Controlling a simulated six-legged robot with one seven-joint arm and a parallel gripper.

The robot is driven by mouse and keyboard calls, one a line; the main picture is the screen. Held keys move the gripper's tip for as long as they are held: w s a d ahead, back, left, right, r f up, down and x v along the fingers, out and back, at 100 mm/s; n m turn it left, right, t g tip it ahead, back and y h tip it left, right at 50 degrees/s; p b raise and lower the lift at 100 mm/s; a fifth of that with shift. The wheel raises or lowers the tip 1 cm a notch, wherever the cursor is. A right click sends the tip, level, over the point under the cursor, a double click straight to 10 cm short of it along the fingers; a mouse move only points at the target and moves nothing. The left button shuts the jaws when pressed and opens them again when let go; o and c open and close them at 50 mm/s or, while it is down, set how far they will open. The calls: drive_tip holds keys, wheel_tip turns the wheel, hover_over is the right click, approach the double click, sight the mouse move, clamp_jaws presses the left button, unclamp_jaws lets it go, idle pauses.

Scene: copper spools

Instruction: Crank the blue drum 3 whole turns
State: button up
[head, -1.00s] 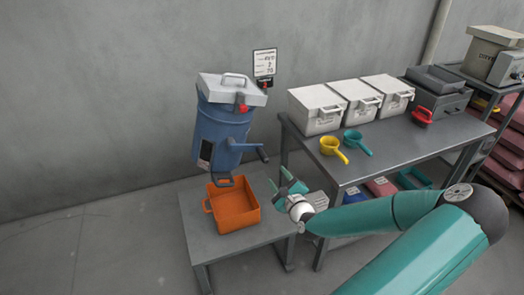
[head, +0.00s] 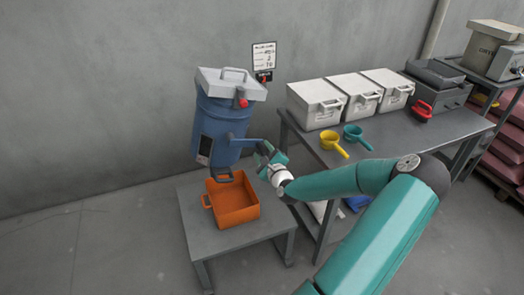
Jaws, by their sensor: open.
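The blue drum (head: 213,125) hangs upright by the wall above a low grey table, with a grey lid (head: 230,86) and a red part at the lid's front edge. A crank (head: 241,143) sticks out from the drum's right side. My gripper (head: 266,154) is at the outer end of the crank, right of the drum. Its jaws are open; whether they surround the crank's handle or only lie beside it I cannot tell, as the fingers cover the crank's end.
An orange bin (head: 235,204) stands on the low table (head: 193,244) below the drum. A bench (head: 408,140) to the right holds white boxes (head: 318,105), a yellow scoop (head: 331,141), a teal scoop (head: 355,135) and a red-handled item (head: 422,108). A printed card (head: 264,55) is on the wall.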

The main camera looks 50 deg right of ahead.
drive_tip(key=shift+w+d, duration=0.35)
drive_tip(key=shift+w, duration=0.2)
drive_tip(key=shift+c, duration=0.2)
clamp_jaws()
drive_tip(key=shift+f, duration=0.1)
